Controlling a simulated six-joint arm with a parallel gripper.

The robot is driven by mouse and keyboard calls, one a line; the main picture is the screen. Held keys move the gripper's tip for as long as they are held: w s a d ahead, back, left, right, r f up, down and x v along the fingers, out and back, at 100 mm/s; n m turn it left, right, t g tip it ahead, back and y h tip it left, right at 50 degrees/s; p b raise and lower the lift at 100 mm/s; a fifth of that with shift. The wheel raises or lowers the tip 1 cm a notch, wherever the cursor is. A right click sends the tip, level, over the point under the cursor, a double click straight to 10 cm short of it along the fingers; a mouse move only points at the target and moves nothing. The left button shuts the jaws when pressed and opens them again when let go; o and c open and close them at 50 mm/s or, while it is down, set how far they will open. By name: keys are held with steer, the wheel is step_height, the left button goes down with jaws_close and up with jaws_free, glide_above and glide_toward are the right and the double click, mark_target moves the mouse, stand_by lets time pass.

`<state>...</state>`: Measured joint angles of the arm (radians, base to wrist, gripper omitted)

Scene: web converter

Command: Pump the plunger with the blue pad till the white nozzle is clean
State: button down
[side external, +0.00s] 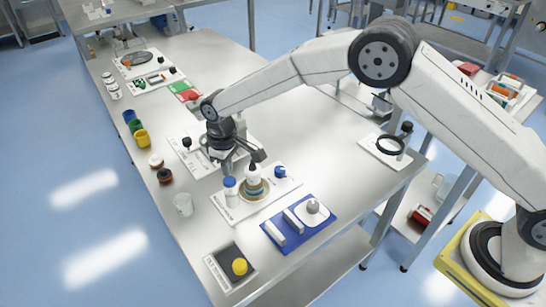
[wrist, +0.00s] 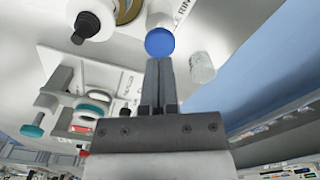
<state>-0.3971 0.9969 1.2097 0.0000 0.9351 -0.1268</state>
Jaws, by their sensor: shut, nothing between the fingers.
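A white cylinder with a round blue top (side external: 229,182), which looks like the plunger with the blue pad, stands upright on a white board (side external: 228,213). The blue pad (wrist: 160,42) is right at my fingertips in the wrist view. My gripper (side external: 228,172) is shut and empty, pointing down just above the pad; I cannot tell if it touches. To its right, the white nozzle (side external: 253,176) stands over a gold-rimmed round base. It has a dark end, and also shows in the wrist view (wrist: 92,20). I cannot tell if the dark end is dirt.
A blue knob (side external: 280,172) sits on the same board, right of the nozzle. A clear glass (side external: 183,204) stands to the left. A blue tray (side external: 298,224) lies in front, and a board with a yellow knob (side external: 239,267) is near the table's edge.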

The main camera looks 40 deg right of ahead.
mark_target(230, 180)
steer(key=shift+r, duration=0.1)
stand_by(0.5)
step_height(230, 180, up, 6)
steer(key=shift+f, duration=0.1)
stand_by(0.7)
steer(key=s+d+r+m+t, duration=0.1)
steer(key=s+d+r+m, duration=0.1)
steer(key=s+d, duration=0.4)
steer(key=s+d+r+m, duration=0.1)
steer(key=s+d, duration=0.3)
steer(key=d, duration=0.5)
steer(key=s+d+m, duration=0.1)
steer(key=s+d, duration=0.2)
steer(key=s, duration=0.4)
steer(key=s+d+m+t, duration=0.1)
steer(key=s+d, duration=0.3)
steer(key=s, duration=0.4)
steer(key=shift+f+m+t, duration=0.3)
steer(key=shift+f+m, duration=0.05)
steer(key=shift+m, duration=0.15)
steer(key=shift+w, duration=0.25)
